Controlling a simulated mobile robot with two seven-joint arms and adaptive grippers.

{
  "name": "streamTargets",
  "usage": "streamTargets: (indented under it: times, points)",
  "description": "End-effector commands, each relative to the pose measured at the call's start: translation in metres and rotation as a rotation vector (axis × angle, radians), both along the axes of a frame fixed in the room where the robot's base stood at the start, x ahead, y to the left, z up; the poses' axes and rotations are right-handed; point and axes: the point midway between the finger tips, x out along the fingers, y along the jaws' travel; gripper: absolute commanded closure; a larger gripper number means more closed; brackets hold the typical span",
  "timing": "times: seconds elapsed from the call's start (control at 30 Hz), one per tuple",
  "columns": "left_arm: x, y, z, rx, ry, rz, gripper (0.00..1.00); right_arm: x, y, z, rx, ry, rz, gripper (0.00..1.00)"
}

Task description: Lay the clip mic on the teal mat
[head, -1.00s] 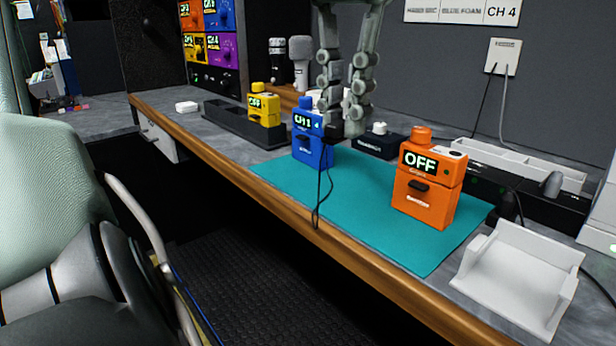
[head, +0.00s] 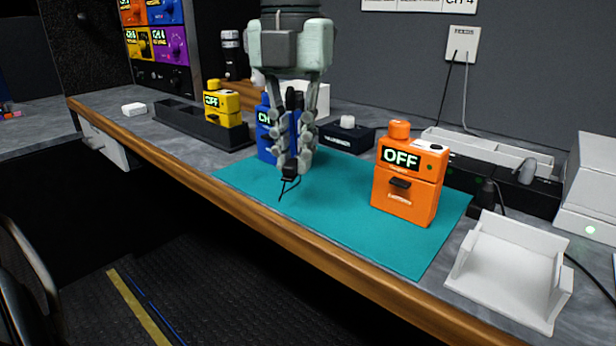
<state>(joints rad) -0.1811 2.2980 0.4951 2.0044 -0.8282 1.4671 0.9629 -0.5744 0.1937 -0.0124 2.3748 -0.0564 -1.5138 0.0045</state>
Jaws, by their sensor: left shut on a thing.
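My left gripper (head: 292,166) points down over the back left part of the teal mat (head: 330,210). Its fingers are shut on the clip mic (head: 290,173), a small black piece at the fingertips. A thin black cable hangs below it in front of the mat's surface. I cannot tell whether mic or cable touches the mat. The fingers partly hide the blue pack (head: 265,130) standing behind them. My right gripper is not in view.
An orange pack (head: 407,187) reading OFF stands on the mat's right part. A white cradle (head: 510,275) stands to the mat's right. A yellow pack (head: 222,105) stands in a dark rack (head: 180,122) at left. The mat's front middle is clear.

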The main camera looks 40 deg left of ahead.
Motion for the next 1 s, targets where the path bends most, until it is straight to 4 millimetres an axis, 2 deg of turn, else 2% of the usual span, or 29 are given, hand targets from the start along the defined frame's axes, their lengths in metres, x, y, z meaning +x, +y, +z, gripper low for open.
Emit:
streamTargets:
  times: [0.1, 0.2, 0.33, 0.57, 1.0]
  points:
    - [0.018, -0.002, -0.011, 0.001, 0.003, 0.0, 1.0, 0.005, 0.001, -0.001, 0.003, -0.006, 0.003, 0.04]
    - [0.024, -0.003, -0.015, 0.001, 0.001, 0.0, 1.0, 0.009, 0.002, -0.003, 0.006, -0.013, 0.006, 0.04]
    - [0.026, -0.003, -0.023, 0.0, 0.001, -0.001, 1.0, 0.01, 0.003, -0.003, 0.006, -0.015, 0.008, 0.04]
    - [0.025, -0.003, -0.054, -0.001, 0.001, 0.0, 1.0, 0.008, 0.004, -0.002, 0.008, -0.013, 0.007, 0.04]
    - [0.026, -0.003, -0.058, 0.0, -0.002, 0.001, 1.0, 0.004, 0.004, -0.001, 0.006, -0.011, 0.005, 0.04]
